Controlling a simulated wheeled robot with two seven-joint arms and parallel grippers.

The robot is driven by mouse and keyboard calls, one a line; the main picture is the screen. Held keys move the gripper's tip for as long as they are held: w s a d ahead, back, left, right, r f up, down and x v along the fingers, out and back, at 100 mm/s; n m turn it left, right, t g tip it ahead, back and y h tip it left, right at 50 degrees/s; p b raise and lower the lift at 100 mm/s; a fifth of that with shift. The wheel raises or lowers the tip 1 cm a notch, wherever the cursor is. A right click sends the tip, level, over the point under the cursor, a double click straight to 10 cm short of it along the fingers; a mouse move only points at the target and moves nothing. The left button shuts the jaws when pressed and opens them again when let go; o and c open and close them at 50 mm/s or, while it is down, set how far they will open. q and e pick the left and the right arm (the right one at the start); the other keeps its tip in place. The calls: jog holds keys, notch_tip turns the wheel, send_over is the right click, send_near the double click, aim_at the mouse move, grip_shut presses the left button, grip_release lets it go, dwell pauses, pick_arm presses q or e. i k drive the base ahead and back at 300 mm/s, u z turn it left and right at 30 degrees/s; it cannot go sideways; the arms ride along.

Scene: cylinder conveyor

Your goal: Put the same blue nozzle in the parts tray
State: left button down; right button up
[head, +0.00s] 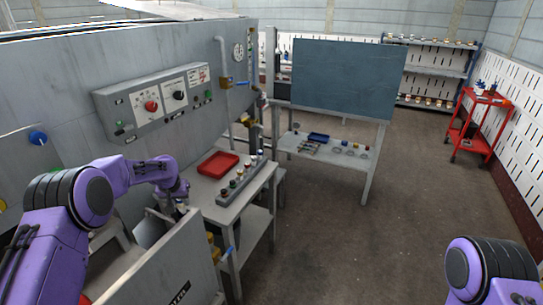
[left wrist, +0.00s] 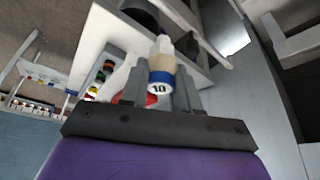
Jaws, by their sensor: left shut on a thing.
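My left gripper (head: 181,205) hangs in front of the machine, left of the small grey table. In the left wrist view my left gripper (left wrist: 158,95) is shut on the blue nozzle (left wrist: 160,82). The nozzle has a pale tip, a tan body and a blue band marked 10. It is too small to make out clearly in the head view. A red tray (head: 218,165) lies on the grey table, to the right of and beyond the gripper; it looks empty. My right arm shows at the lower right, but its gripper is out of view.
A grey rack (head: 240,180) with several coloured pieces stands beside the red tray on the table (head: 207,200). A grey panel (head: 165,270) rises in front of the gripper. A rear bench holds a blue tray (head: 318,137). A red cart (head: 478,125) stands far right. The middle floor is clear.

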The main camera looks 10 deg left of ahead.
aim_at(223, 168)
jog(key=z, duration=0.1)
jog(key=i, duration=1.75)
jog(key=u, duration=0.3)
